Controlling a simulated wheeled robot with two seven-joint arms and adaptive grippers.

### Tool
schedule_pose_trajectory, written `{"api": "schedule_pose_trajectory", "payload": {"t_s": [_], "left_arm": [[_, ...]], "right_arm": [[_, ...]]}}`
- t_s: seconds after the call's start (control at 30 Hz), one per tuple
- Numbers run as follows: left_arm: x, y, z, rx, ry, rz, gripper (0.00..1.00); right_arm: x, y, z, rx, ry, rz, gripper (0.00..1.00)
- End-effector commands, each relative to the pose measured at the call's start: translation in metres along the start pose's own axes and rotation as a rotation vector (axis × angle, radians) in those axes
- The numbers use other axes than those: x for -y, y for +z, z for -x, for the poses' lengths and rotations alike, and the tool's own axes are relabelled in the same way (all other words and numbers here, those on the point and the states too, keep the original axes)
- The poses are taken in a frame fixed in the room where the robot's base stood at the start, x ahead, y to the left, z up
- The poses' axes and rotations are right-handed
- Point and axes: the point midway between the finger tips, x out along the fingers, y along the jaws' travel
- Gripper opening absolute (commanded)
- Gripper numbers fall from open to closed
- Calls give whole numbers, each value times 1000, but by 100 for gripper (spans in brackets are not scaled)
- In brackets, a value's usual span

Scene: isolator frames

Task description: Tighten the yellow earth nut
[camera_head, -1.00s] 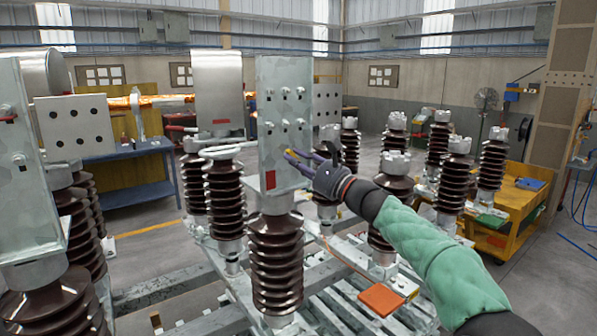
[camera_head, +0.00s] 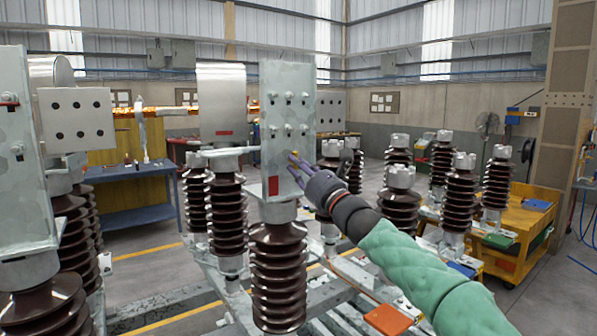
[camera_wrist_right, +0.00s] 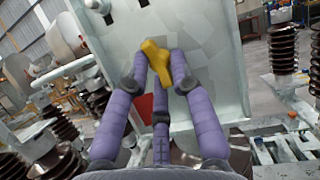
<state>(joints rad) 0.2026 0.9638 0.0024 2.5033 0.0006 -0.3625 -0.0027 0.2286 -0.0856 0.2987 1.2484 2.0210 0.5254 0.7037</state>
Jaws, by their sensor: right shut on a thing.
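The yellow earth nut (camera_wrist_right: 168,64) has a winged shape and sits against the lower part of a galvanised plate (camera_wrist_right: 215,75). In the right wrist view my right gripper (camera_wrist_right: 163,72) has its purple fingers closed around the nut. In the head view my right gripper (camera_head: 300,164) reaches from the right to the lower right of the same plate (camera_head: 287,110). Only a small bit of yellow (camera_head: 295,154) shows there between the fingers. The stud behind the nut is hidden. My left gripper is in neither view.
The plate stands on a brown ribbed insulator (camera_head: 278,275), with bolts above the nut and a red label (camera_head: 273,185) at its lower left. Several more insulators stand left and right. An orange pad (camera_head: 388,319) lies below my right arm. A blue table (camera_head: 130,185) stands behind.

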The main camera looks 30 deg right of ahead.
Motion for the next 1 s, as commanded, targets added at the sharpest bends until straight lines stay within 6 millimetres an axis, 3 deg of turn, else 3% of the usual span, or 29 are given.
{"api": "schedule_pose_trajectory", "payload": {"t_s": [0.03, 0.43, 0.47, 0.5, 1.0], "left_arm": [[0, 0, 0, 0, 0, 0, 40], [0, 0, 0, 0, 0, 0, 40], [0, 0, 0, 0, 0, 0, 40], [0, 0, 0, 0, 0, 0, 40], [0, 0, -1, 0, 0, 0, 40]], "right_arm": [[4, 7, 1, 9, -10, -2, 0], [4, 7, 1, 9, -11, -5, 0], [4, 7, 1, 9, -11, -5, 32], [4, 6, 1, 8, -11, -5, 43], [1, 1, 1, 1, -5, -6, 43]]}}
